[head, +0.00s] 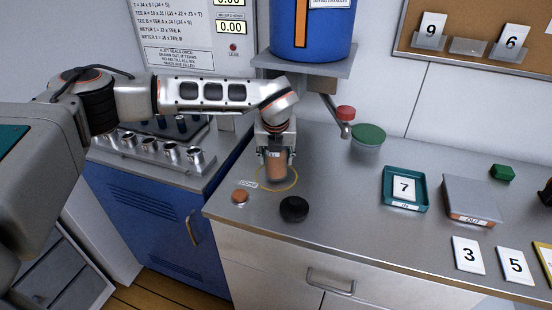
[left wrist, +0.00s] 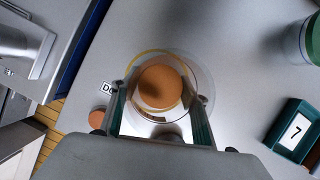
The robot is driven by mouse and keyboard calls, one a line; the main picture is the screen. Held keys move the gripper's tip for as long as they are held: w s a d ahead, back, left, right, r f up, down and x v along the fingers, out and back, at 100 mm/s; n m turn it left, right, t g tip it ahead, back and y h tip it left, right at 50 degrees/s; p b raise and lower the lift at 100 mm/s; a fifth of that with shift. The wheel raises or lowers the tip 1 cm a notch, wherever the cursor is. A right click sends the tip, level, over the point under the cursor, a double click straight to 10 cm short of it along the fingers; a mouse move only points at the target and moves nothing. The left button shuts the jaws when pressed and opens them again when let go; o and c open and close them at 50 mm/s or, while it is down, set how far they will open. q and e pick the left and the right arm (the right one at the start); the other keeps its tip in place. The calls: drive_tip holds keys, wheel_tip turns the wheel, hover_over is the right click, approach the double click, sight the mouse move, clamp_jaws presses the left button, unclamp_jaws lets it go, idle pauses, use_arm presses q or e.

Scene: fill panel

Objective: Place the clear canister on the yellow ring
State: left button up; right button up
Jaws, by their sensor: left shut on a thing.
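The clear canister (head: 277,165), with orange-brown contents, is upright in my left gripper (head: 276,154). The gripper is shut on its sides from above. In the left wrist view the canister's round mouth (left wrist: 166,84) shows between the fingers, with the brown contents inside. The yellow ring (head: 281,190) lies flat on the grey counter, and the canister's lower end appears within its outline in the head view. Part of the ring is hidden behind the canister. I cannot tell whether the canister's base touches the counter. My right gripper is not in view.
A black round lid (head: 294,209) and a small brown disc (head: 240,196) lie near the ring. A blue hopper (head: 311,30) hangs above behind, with a red-tipped lever (head: 345,114).

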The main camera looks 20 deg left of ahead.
use_arm(q)
drive_tip(key=shift+f, duration=0.25)
drive_tip(key=o, duration=1.3)
drive_tip(key=shift+f, duration=0.15)
drive_tip(key=shift+r, duration=0.3)
drive_tip(key=b+v, duration=0.1)
drive_tip(key=v, duration=1)
drive_tip(key=shift+s+r, duration=0.3)
